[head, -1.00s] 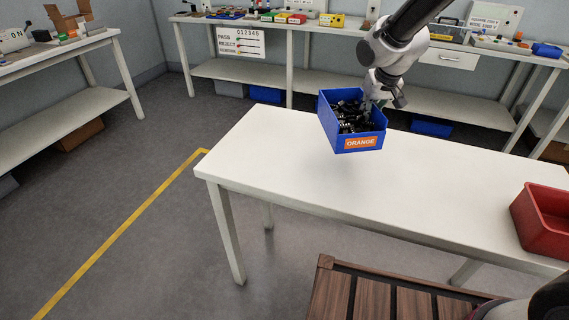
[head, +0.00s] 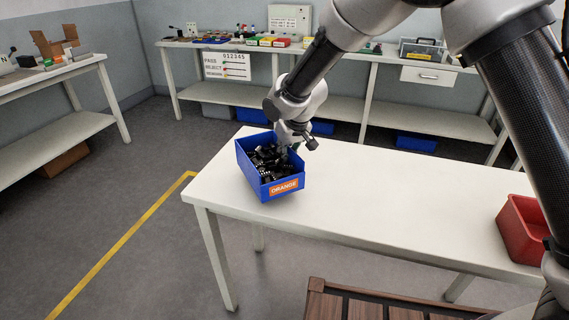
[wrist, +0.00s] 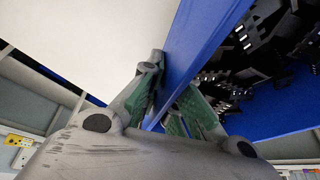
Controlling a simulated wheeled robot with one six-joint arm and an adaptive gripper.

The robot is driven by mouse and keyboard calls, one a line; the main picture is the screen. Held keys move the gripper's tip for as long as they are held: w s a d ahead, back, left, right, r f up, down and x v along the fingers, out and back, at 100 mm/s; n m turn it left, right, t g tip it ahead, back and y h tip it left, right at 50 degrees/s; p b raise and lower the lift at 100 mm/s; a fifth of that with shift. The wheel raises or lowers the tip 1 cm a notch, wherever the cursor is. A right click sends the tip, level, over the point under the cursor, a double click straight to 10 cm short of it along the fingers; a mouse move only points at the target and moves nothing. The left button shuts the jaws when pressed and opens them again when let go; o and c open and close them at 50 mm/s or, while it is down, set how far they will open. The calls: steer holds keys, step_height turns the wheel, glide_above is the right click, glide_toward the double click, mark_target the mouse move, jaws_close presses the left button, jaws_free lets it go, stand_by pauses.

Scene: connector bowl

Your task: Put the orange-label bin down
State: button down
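The blue bin with the orange label (head: 285,187) is at the left part of the white table (head: 400,205) in the head view. It is full of black connector parts. I cannot tell for certain whether its base touches the table top. My gripper (head: 287,150) is at the bin's back right wall. In the wrist view, the two fingers of my gripper (wrist: 165,100) stand on either side of the blue bin wall (wrist: 197,40) and are closed on it. Black parts (wrist: 270,55) show inside the bin.
A red bin (head: 522,230) stands at the table's right end. The table between the two bins is clear. A brown slatted surface (head: 365,303) is in front of the table. Benches with assorted items stand along the back wall.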

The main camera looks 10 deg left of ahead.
mark_target(285, 166)
steer(key=shift+f, duration=1.65)
steer(key=shift+f, duration=0.1)
steer(key=c, duration=1.6)
jaws_free()
steer(key=shift+f, duration=0.1)
steer(key=shift+c, duration=0.2)
steer(key=shift+r, duration=0.35)
steer(key=v, duration=1.1)
steer(key=shift+d+r, duration=0.15)
steer(key=shift+r, duration=0.2)
